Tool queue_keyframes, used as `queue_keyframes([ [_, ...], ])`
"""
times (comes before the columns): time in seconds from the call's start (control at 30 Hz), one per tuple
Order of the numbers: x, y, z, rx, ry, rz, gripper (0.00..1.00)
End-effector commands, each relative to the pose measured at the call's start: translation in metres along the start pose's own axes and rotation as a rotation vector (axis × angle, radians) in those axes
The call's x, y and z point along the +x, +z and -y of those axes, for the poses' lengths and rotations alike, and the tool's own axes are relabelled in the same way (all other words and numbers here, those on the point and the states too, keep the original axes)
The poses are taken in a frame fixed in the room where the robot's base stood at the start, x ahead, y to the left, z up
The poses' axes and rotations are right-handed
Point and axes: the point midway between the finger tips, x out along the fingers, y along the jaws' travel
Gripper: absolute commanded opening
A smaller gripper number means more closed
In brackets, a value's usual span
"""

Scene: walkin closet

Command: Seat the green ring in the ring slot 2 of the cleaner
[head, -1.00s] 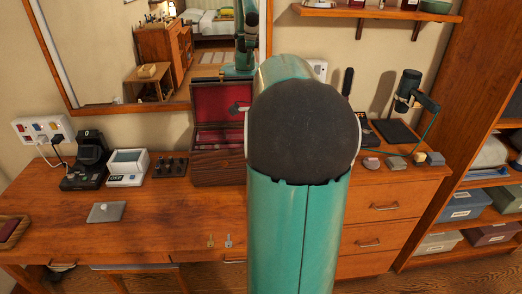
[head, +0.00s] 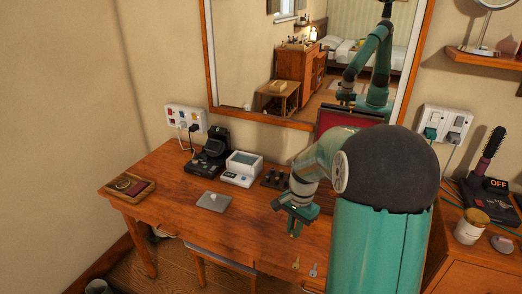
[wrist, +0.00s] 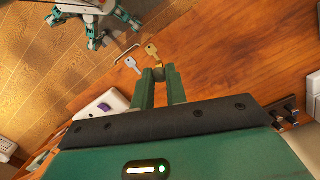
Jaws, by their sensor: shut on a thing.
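My gripper (head: 294,219) hangs over the desk near its front, left of my upper arm. In the wrist view the fingertips (wrist: 159,74) are closed on a small gold-coloured ring (wrist: 158,65). Most of this ring is hidden, and no green can be made out on it. The white unit with a grey-blue top (head: 240,168), which looks like the cleaner, stands at the back of the desk, left of and behind my gripper. Its ring slots are too small to tell apart.
Two keys (head: 305,268) lie near the desk's front edge. A black device (head: 208,150), a grey plate (head: 213,202), a dark stand (head: 275,178) and a wooden tray (head: 131,188) are also on the desk. A mirror stands behind. A jar (head: 471,226) stands at right.

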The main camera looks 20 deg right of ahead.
Motion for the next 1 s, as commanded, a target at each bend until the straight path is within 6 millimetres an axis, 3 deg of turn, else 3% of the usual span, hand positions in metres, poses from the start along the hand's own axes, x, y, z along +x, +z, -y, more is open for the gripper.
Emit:
queue_keyframes([
  [0.03, 0.019, 0.016, 0.018, -0.122, 0.019, 0.006, 0.0],
  [0.3, 0.107, 0.083, 0.105, -0.766, 0.096, 0.005, 0.0],
  [0.5, 0.149, 0.114, 0.149, -1.087, 0.133, 0.001, 0.0],
  [0.67, 0.169, 0.129, 0.17, -1.238, 0.151, 0.001, 0.0],
  [1.0, 0.166, 0.128, 0.169, -1.228, 0.15, -0.001, 0.0],
])
